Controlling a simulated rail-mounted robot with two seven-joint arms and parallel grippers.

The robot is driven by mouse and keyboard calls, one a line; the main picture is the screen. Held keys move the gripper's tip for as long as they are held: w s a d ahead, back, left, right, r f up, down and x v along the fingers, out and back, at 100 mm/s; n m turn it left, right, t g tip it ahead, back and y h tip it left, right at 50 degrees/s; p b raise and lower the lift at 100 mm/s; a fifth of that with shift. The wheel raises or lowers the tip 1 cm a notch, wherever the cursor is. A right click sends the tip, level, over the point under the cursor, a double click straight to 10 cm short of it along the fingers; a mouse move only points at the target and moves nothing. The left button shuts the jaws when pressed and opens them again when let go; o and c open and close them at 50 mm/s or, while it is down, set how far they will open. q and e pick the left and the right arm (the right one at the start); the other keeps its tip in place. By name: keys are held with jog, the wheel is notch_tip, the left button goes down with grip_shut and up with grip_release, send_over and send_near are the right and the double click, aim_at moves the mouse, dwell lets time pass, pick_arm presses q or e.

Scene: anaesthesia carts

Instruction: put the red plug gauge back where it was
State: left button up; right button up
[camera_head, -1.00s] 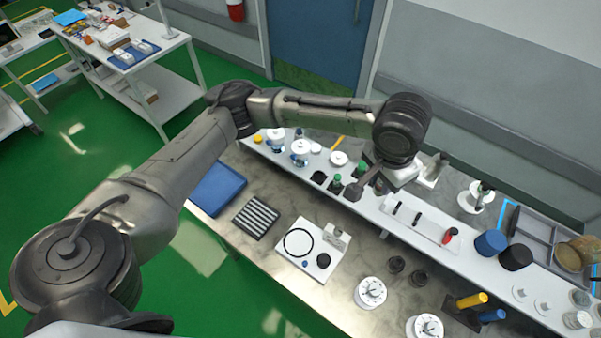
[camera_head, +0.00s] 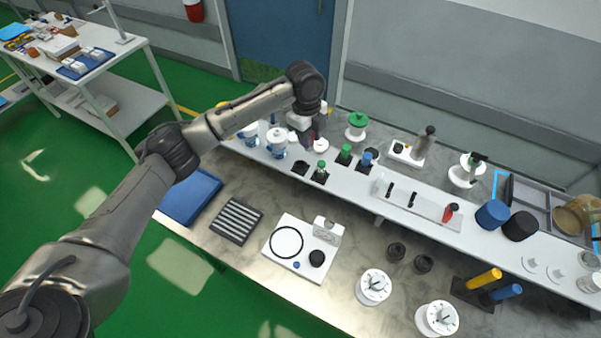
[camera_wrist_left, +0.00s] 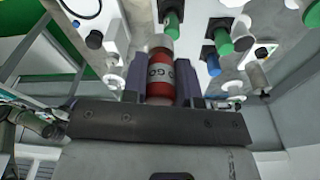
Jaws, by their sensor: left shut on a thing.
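My left gripper (camera_head: 318,132) is over the back part of the raised white shelf. In the left wrist view, the left gripper (camera_wrist_left: 165,75) is shut on the red plug gauge (camera_wrist_left: 157,72), a red cylinder with "GO" lettering and a pale end. In the head view the gauge is mostly hidden by the wrist. Below it on the shelf, a black block (camera_head: 300,169) has nothing standing in it. Beside it, black blocks hold a green gauge (camera_head: 320,170), another green gauge (camera_head: 345,152) and a blue gauge (camera_head: 368,156). My right gripper is not in view.
White-and-blue containers (camera_head: 276,140) stand left of the gripper, and a green-topped white spool (camera_head: 356,124) stands to its right. A white rack (camera_head: 425,204) with a red-handled item (camera_head: 450,212) lies farther right. The marble bench (camera_head: 215,250) has free room in front.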

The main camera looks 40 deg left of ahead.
pick_arm(q)
jog(key=shift+w+a+f+m+g+b, duration=0.1)
jog(key=shift+a+f+m+b, duration=0.35)
jog(key=shift+f, duration=1.65)
jog(key=shift+w+a+f+m+g+b, duration=0.1)
jog(key=shift+a+f+m, duration=0.65)
jog(key=shift+f, duration=1.3)
jog(key=shift+w+a+f+m+g+b, duration=0.1)
jog(key=shift+a+f+m+b, duration=0.35)
jog(key=shift+f, duration=1.65)
jog(key=shift+f+m, duration=0.1)
jog(key=shift+m, duration=0.15)
jog(key=o, duration=0.9)
jog(key=shift+c, duration=0.2)
